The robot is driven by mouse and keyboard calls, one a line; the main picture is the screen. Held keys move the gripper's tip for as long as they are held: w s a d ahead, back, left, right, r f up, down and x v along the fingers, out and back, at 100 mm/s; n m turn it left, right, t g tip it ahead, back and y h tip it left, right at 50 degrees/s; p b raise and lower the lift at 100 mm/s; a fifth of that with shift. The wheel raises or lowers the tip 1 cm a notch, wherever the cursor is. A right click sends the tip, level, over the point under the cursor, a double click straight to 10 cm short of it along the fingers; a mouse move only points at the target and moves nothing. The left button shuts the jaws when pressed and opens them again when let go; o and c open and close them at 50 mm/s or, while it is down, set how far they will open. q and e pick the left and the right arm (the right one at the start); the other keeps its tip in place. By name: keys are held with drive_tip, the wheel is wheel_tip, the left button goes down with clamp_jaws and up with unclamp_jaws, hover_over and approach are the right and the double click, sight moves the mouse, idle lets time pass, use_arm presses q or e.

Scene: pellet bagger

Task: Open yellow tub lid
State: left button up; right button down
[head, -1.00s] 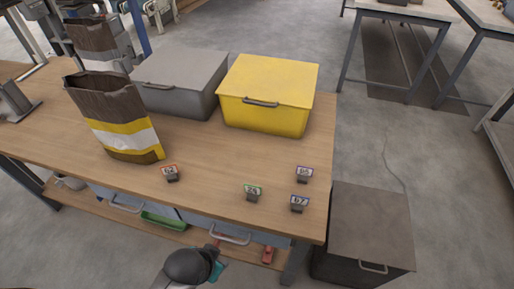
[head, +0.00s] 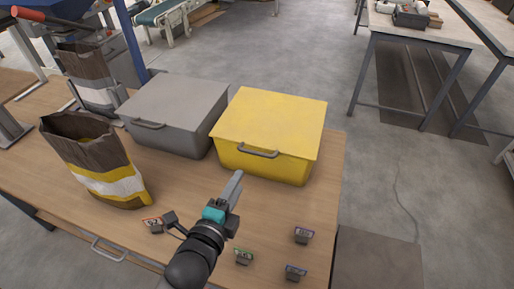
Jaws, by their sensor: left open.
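The yellow tub (head: 262,164) stands on the wooden table, right of a grey tub. Its flat yellow lid (head: 272,117) is closed, with a grey bar handle (head: 258,153) on the front edge. My left gripper (head: 204,203) is over the table in front of the tubs, open and empty. One finger points up toward the yellow tub, and the other reaches left near a small tag. The gripper is apart from the handle, below and left of it. My right gripper is not in view.
A grey lidded tub (head: 175,112) stands just left of the yellow one. An open brown, yellow and white bag (head: 98,165) stands at the left. Small numbered tag stands (head: 303,236) sit along the front. A dark box (head: 376,262) is beside the table.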

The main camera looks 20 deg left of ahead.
sight(255, 154)
use_arm(q)
drive_tip(key=shift+b+x, duration=0.95)
drive_tip(key=shift+x, duration=6)
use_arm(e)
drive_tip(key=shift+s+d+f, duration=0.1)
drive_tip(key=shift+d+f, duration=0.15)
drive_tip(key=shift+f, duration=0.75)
use_arm(q)
clamp_jaws()
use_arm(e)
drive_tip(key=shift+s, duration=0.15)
